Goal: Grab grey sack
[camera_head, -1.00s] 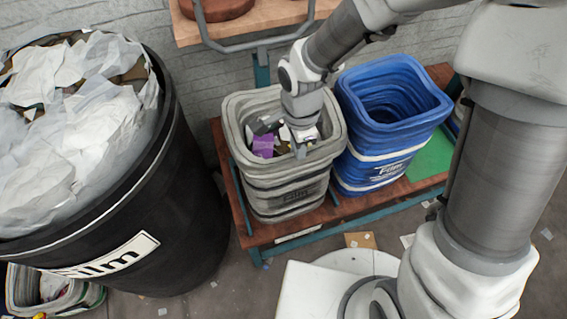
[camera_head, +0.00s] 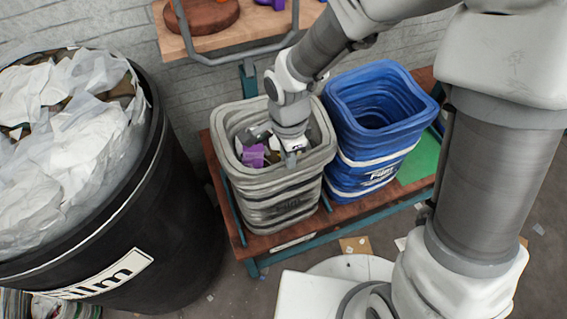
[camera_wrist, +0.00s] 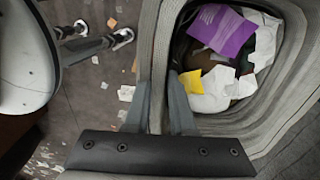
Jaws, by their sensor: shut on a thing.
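The grey sack (camera_head: 275,204) is an open, ribbed container on a low brown shelf. It holds white paper, a purple piece (camera_head: 253,156) and other scraps. The purple piece (camera_wrist: 221,30) and a yellow piece (camera_wrist: 191,81) lie inside the sack. The fingertips are partly hidden in the head view.
A blue sack (camera_head: 372,150) stands close to the right of the grey one on the shelf (camera_head: 300,236). A large black bin (camera_head: 178,225) full of film is at the left. A wooden table (camera_head: 262,24) with a metal bar is behind.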

